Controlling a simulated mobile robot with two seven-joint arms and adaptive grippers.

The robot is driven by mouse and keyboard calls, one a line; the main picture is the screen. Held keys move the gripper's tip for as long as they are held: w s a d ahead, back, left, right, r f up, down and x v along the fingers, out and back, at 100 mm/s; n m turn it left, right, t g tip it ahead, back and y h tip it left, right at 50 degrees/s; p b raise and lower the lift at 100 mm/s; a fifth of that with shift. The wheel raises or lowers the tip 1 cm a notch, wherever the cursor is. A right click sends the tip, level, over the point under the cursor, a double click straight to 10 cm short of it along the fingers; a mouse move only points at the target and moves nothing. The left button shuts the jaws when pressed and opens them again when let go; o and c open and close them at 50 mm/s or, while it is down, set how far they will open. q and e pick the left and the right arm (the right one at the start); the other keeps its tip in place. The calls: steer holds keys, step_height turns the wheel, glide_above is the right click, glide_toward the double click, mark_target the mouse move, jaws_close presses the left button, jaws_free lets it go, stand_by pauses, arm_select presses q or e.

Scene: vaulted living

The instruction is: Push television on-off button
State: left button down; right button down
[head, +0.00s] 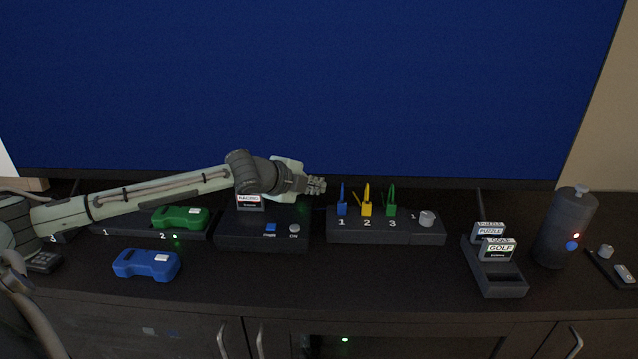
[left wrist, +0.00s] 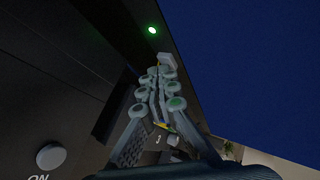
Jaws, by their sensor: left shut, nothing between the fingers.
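The television (head: 330,80) fills the back of the head view, its screen plain blue. The screen also shows at the right of the left wrist view (left wrist: 250,60). My left gripper (head: 317,186) is shut and empty, close in front of the screen's lower edge, above the gap between the two consoles. In the left wrist view, its fingers (left wrist: 160,80) point toward a small pale block (left wrist: 168,61) beside the dark bezel. This may be the on-off button; I cannot tell whether they touch. A green light (left wrist: 152,30) glows just beyond. My right gripper is not in view.
Below my left arm sits a game console (head: 262,240) with a round ON button (head: 294,228). Right of it is a switch box (head: 385,233) with upright coloured cables. Green (head: 180,218) and blue (head: 146,263) controllers, a cartridge holder (head: 498,275) and a dark cylinder (head: 565,230) share the cabinet top.

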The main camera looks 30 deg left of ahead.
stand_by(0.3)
arm_select(q)
steer(key=shift+s+d, duration=0.4)
steer(key=shift+s, duration=0.35)
steer(key=shift+s+d+f+b, duration=0.1)
steer(key=shift+s+d, duration=0.35)
steer(key=shift+s, duration=0.3)
steer(key=shift+s+d+r+b, duration=0.1)
steer(key=shift+s+d, duration=0.35)
steer(key=shift+s, duration=0.25)
steer(key=shift+s+d+f+b, duration=0.1)
steer(key=shift+s+d, duration=0.35)
steer(key=shift+s, duration=0.3)
steer(key=shift+s+d, duration=0.25)
steer(key=shift+s, duration=0.1)
